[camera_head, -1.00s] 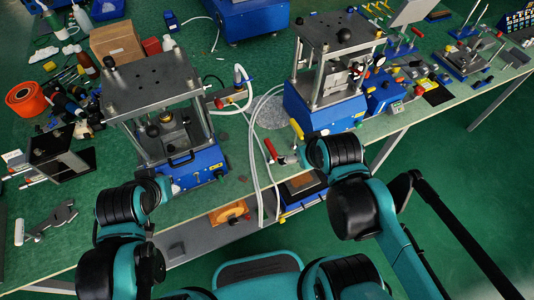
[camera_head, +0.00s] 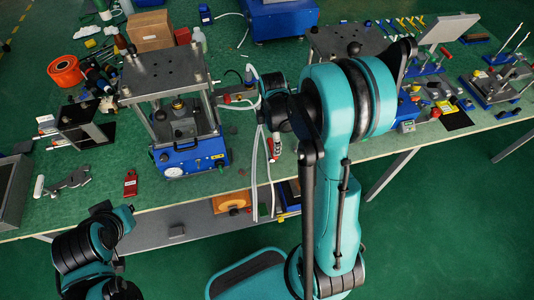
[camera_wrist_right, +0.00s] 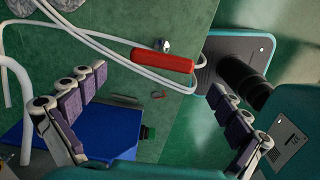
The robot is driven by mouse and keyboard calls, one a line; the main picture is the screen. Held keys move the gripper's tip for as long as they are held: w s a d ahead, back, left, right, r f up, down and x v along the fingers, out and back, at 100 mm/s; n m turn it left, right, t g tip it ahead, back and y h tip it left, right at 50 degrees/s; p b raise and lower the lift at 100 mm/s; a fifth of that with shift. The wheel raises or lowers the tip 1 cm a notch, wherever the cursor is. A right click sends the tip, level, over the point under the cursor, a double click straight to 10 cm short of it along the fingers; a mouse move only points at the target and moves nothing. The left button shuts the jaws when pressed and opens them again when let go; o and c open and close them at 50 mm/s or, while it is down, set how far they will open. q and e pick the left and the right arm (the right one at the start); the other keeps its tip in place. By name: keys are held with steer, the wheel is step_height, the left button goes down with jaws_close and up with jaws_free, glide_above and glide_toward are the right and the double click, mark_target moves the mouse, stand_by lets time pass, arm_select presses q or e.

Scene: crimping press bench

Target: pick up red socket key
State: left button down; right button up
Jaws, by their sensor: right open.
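The red socket key shows in the right wrist view as a red cylindrical handle (camera_wrist_right: 162,60) with a small metal end. It lies at the bench edge, next to white hoses. In the head view its red handle (camera_head: 274,149) shows just below my right wrist, partly covered. My right gripper (camera_wrist_right: 158,84) is open and empty. Its two fingers stand on either side in the wrist view, with the key beyond and above the gap between them, apart from both. In the head view my right wrist hides most of this gripper. Only my left arm shows, not its jaws.
A press with a blue base (camera_head: 192,157) stands left of the key. White hoses (camera_head: 257,165) hang over the bench edge beside it. A red tag-like piece (camera_head: 130,183) and a grey tool (camera_head: 72,181) lie at the left. A second press is mostly hidden behind my right arm.

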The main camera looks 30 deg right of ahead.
mark_target(272, 147)
step_height(272, 147, down, 7)
steer(key=shift+s+d+r+b, duration=0.1)
steer(key=shift+s+d+b, duration=0.05)
steer(key=shift+b, duration=1)
steer(key=c, duration=1.3)
